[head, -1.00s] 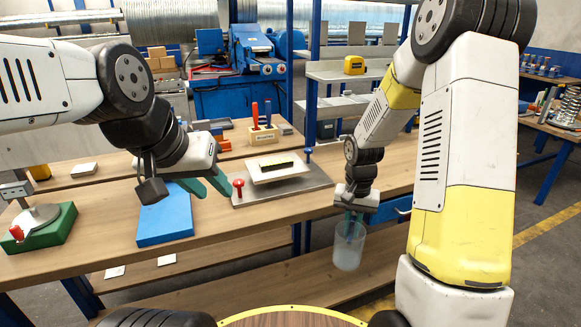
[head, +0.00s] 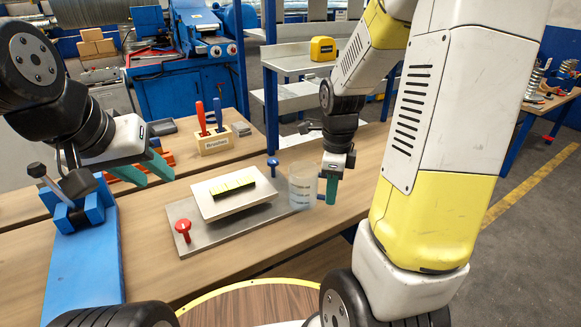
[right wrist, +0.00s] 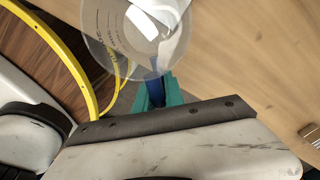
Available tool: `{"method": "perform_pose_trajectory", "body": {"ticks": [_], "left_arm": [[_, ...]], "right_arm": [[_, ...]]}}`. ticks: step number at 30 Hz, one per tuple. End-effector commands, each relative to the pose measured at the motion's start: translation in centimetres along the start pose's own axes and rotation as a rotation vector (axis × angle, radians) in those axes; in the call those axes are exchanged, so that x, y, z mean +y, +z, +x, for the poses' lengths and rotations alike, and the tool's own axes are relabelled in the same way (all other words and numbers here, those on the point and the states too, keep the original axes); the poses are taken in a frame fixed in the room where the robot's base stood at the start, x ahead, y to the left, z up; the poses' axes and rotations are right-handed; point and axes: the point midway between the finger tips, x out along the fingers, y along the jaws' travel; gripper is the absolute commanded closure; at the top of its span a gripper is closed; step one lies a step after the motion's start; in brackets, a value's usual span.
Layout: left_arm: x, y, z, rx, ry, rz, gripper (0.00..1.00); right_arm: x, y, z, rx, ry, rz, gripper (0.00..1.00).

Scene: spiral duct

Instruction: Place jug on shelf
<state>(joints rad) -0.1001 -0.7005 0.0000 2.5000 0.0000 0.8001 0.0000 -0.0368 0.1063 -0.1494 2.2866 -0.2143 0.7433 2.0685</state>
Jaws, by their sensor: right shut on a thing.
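The jug (head: 303,188) is a clear, upright vessel with faint markings, above or beside the right edge of the metal plate on the workbench; whether it touches cannot be told. My right gripper (head: 331,186) is shut on its handle. The right wrist view shows the clear jug body (right wrist: 105,35) and the blue handle (right wrist: 155,90) between the teal fingers. My left gripper (head: 157,181) is open and empty over the left part of the bench. A grey shelf unit (head: 290,64) with blue posts stands behind the bench.
A yellow tape measure (head: 322,48) sits on the upper shelf. A metal plate (head: 240,232) with red and blue knobs, a tool block (head: 216,142) and a blue fixture (head: 85,262) occupy the bench. Bare wood lies right of the plate.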

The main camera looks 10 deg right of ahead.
Motion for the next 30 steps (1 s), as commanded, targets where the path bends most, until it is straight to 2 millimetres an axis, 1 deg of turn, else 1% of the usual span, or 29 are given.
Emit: {"method": "perform_pose_trajectory", "body": {"ticks": [1,6,9,12,15,22,27,30], "left_arm": [[0.0,0.0,0.0,0.0,0.0,0.0,0.65],[0.0,0.0,0.0,0.0,0.0,0.0,0.65],[0.0,0.0,0.0,0.0,0.0,0.0,0.65],[0.0,0.0,0.0,0.0,0.0,0.0,0.65],[0.0,0.0,0.0,0.0,0.0,0.0,0.65],[0.0,0.0,0.0,0.0,0.0,0.0,0.65],[0.0,0.0,0.0,0.0,0.0,0.0,0.65],[0.0,0.0,0.0,0.0,0.0,0.0,0.65]], "right_arm": [[-1.4,0.1,0.2,0.001,0.001,0.003,1.0],[-6.0,0.5,0.7,0.001,0.001,0.0,1.0],[-8.6,0.8,1.0,0.0,0.001,0.0,1.0],[-10.8,1.0,1.1,0.0,0.0,0.0,1.0],[-12.1,1.1,1.2,0.0,0.001,-0.002,1.0],[-13.7,1.3,1.4,0.0,0.0,-0.003,1.0],[-13.6,1.2,4.0,0.002,0.004,-0.003,1.0],[-13.7,1.3,4.8,0.0,0.001,-0.004,1.0]]}}
